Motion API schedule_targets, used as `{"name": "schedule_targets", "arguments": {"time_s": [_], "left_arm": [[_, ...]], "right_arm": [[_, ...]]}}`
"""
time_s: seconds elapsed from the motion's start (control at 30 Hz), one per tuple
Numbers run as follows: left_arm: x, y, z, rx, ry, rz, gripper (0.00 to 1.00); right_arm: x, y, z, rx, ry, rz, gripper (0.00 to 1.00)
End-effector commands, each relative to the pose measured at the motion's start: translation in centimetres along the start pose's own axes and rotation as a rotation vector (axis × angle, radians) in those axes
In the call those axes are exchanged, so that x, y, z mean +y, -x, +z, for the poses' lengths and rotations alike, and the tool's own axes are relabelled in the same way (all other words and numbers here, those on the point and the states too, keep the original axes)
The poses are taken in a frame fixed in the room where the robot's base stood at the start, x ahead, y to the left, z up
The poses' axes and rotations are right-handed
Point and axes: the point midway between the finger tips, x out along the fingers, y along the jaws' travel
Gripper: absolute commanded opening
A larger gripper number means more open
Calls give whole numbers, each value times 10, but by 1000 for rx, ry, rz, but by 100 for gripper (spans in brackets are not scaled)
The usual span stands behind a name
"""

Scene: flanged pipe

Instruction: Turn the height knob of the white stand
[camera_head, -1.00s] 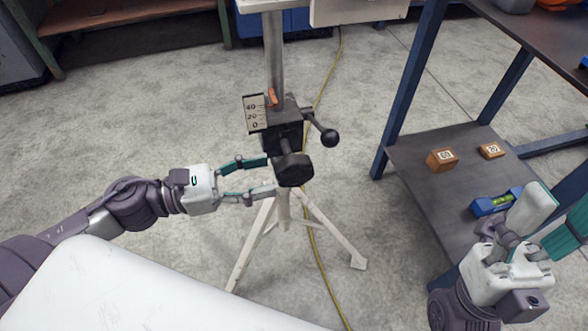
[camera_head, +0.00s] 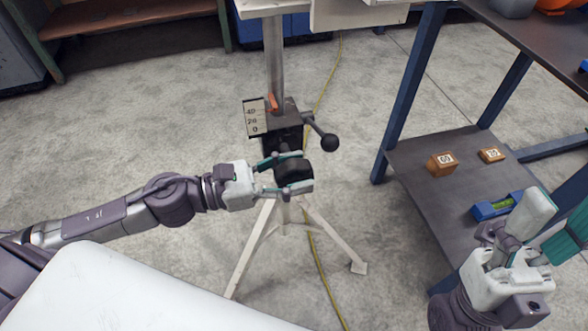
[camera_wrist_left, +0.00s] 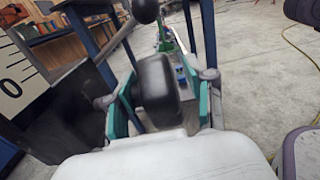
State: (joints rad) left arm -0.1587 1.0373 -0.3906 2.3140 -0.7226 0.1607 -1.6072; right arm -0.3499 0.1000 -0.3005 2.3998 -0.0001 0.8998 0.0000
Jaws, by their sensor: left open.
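The white stand (camera_head: 240,245) has tripod legs and a grey column (camera_head: 273,60). A dark block on it carries a scale plate (camera_head: 256,117) marked 0, 20, 40, with an orange pointer. The black height knob (camera_head: 294,171) sticks out of the block's front. My left gripper (camera_head: 290,171) is open, with its fingers on either side of the knob. In the left wrist view the knob (camera_wrist_left: 157,88) stands between the two fingers; I cannot tell whether they touch it. My right gripper (camera_head: 555,225) is at the lower right; its fingers are partly cut off by the frame edge.
A black ball-ended lever (camera_head: 328,141) projects right of the block, above the knob. A blue-legged table (camera_head: 405,95) with a lower shelf (camera_head: 415,165) stands to the right, holding two numbered wooden blocks and a blue level (camera_head: 492,208). A yellow cable lies on the floor.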

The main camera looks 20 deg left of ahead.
Motion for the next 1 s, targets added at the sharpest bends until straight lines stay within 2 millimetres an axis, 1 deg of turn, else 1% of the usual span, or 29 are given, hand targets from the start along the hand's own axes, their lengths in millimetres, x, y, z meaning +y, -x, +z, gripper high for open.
{"name": "schedule_targets", "arguments": {"time_s": [0.07, 0.17, 0.2, 0.4, 0.6, 0.7, 0.87, 1.0], "left_arm": [[0, 0, 0, 0, 0, 0, 54], [0, 0, 0, 0, 0, 0, 39], [0, 0, 0, 0, 0, 0, 32], [0, 0, 0, 0, 0, 0, 0], [0, 0, 1, 1, 0, 0, 0], [0, 0, 1, 5, 1, 0, 0], [1, -1, 3, 17, 2, 1, 0], [1, -1, 4, 36, 3, 1, 0]], "right_arm": [[0, 0, 0, 0, 0, 0, 54], [0, 0, 0, 0, 0, 0, 54], [0, 0, 0, 0, 0, 0, 54], [0, 0, 0, 0, 0, 0, 54], [0, -1, 0, -3, 1, 0, 54], [0, -4, 4, -26, 2, 0, 54], [3, -7, 24, -143, 11, 3, 54], [5, -9, 48, -285, 19, 5, 54]]}}
